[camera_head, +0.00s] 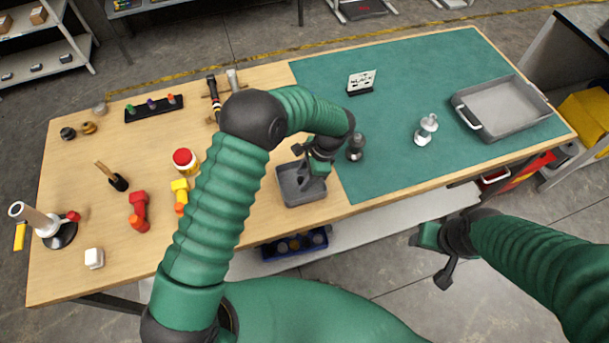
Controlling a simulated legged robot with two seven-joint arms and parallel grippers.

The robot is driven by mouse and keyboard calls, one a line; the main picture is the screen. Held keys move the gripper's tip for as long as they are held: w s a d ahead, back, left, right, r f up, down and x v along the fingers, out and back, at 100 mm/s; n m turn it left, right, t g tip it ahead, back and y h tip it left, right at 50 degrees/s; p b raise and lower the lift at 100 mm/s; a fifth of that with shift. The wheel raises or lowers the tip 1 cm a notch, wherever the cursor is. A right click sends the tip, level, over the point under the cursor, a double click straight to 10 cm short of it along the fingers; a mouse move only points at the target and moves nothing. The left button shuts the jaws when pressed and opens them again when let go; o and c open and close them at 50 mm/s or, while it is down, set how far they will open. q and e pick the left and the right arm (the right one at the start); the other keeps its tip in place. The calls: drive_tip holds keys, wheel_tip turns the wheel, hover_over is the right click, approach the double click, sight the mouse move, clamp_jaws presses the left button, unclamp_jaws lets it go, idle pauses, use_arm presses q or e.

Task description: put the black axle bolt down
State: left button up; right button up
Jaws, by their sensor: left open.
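The black axle bolt (356,148) appears as a small dark upright piece on the green mat (390,175), near the mat's left edge. My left gripper (317,165) is open, just left of the dark bolt and over the small grey tray (301,193). Its fingers hide part of the tray, and I cannot tell what lies inside. A pale, silvery bolt (427,129) stands farther right on the mat. My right gripper (436,245) hangs in front of the table, off its edge; its jaws are not clear.
A large grey tray (502,108) is at the right end. Red and yellow parts (139,212), a striped-handled tool (213,98) and a peg rack (153,107) occupy the wooden left side. The mat's middle is clear.

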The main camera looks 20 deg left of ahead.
use_arm(q)
drive_tip(key=shift+w+d+r, duration=0.15)
drive_tip(key=shift+r, duration=0.25)
drive_tip(key=b+v, duration=0.2)
drive_tip(key=v, duration=0.9)
drive_tip(key=s+a+n+t+h, duration=0.1)
drive_tip(key=s+a+n+t, duration=0.1)
drive_tip(key=s+a+n, duration=0.2)
drive_tip(key=s+a+n+t+h, duration=0.2)
drive_tip(key=s+a+n, duration=0.3)
drive_tip(key=s+n, duration=0.4)
drive_tip(key=s, duration=0.4)
drive_tip(key=shift+s+a+h, duration=0.2)
drive_tip(key=shift+a+h, duration=0.05)
drive_tip(key=shift+h, duration=0.05)
